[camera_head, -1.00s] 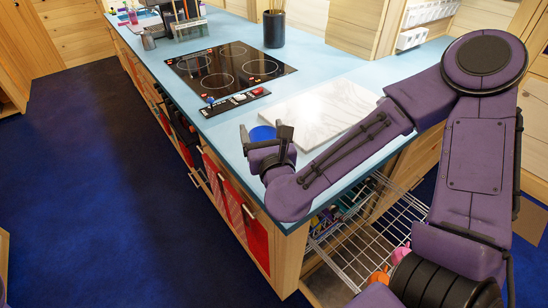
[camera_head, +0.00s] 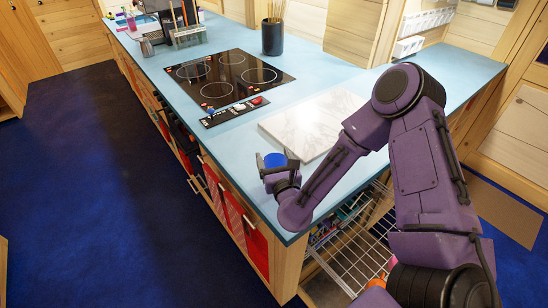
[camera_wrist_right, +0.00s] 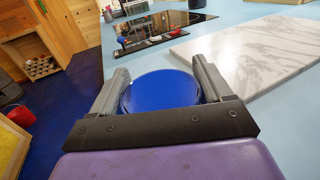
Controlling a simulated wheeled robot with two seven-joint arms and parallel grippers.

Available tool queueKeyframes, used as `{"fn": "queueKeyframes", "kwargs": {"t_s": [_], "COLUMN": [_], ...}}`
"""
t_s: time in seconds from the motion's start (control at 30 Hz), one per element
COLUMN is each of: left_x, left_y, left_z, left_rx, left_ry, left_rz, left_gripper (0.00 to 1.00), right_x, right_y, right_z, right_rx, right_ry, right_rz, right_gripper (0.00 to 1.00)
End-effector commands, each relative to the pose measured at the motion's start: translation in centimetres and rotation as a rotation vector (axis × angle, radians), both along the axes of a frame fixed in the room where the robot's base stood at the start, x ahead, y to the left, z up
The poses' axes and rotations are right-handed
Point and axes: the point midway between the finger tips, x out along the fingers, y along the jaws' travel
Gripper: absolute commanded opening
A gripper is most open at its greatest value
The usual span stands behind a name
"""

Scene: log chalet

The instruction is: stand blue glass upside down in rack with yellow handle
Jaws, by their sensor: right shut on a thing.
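The blue glass (camera_head: 275,160) is between the two fingers of my right gripper (camera_head: 276,164), near the front edge of the counter. In the right wrist view the glass (camera_wrist_right: 160,92) shows as a round blue face with a grey finger on each side. The gripper (camera_wrist_right: 161,72) is shut on it. I cannot tell which end of the glass faces up or whether it touches the counter. A wire rack (camera_head: 352,256) is below the counter end, partly behind my right arm. No yellow handle can be made out. My left gripper is not in view.
A white marble board (camera_head: 315,122) lies on the blue counter (camera_head: 225,145) beyond the gripper. A black cooktop (camera_head: 230,75) is farther back. A dark utensil holder (camera_head: 272,37) and a test-tube-like stand (camera_head: 188,38) are at the back. Counter space left of the glass is clear.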

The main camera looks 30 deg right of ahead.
Motion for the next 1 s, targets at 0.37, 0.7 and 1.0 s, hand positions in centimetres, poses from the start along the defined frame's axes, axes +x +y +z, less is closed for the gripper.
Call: {"fn": "queueKeyframes", "kwargs": {"t_s": [0.37,0.7,1.0], "left_x": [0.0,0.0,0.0], "left_y": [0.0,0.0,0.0], "left_z": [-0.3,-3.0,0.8], "left_rx": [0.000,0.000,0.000], "left_ry": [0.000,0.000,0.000], "left_rz": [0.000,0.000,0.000], "left_gripper": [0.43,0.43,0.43], "right_x": [0.0,-5.4,-10.4], "right_y": [0.0,1.9,3.5], "right_z": [-0.3,-0.6,0.6], "right_rx": [0.000,0.002,-0.010], "right_ry": [0.000,0.000,0.001], "right_rz": [0.000,0.005,0.004], "right_gripper": [1.00,1.00,1.00]}}
